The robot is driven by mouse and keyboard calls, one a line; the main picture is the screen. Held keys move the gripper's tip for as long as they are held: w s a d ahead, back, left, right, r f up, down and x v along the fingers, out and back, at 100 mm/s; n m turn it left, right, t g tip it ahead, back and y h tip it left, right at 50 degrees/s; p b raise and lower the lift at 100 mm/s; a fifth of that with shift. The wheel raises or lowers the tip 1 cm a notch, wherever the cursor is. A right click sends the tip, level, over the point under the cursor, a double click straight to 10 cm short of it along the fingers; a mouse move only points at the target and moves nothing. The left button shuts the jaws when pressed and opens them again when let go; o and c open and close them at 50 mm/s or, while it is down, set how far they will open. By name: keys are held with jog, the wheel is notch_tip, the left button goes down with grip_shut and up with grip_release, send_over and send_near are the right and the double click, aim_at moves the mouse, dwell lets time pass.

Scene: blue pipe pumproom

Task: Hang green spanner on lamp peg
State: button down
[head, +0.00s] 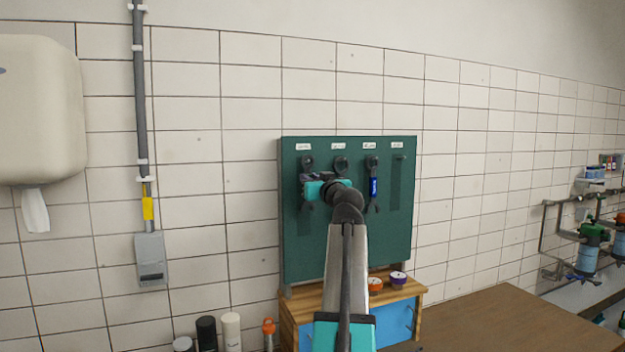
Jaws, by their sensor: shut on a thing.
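A dark green tool board (345,240) stands against the tiled wall, with small labels along its top that are too small to read. My gripper (313,189) is in front of its left part, shut around the middle of a spanner (307,162). The spanner's ring end shows above the jaws at the leftmost label and its other end below. Its grip is hidden by the jaws, so its colour and whether it rests on the peg cannot be told. The rightmost peg (403,157) is bare, above a dark painted tool outline.
A blue-gripped spanner (373,187) hangs third from left. Another tool's ring (340,163) shows second, its lower part behind my arm. Below stands a wooden cabinet (290,310) with orange (375,284) and purple (398,279) rolls. Several bottles stand left; a brown tabletop (490,320) is right.

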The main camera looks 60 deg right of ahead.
jog(key=shift+w+d+f+b, duration=0.3)
jog(key=shift+w+f+b, duration=0.1)
jog(key=shift+b, duration=0.45)
jog(key=shift+w+b, duration=0.1)
jog(key=shift+b, duration=0.35)
jog(key=c, duration=1.5)
grip_release()
jog(key=shift+c, duration=0.2)
jog(key=shift+f, duration=0.1)
jog(key=b+v, duration=0.5)
jog(key=v, duration=0.9)
jog(key=shift+d, duration=0.15)
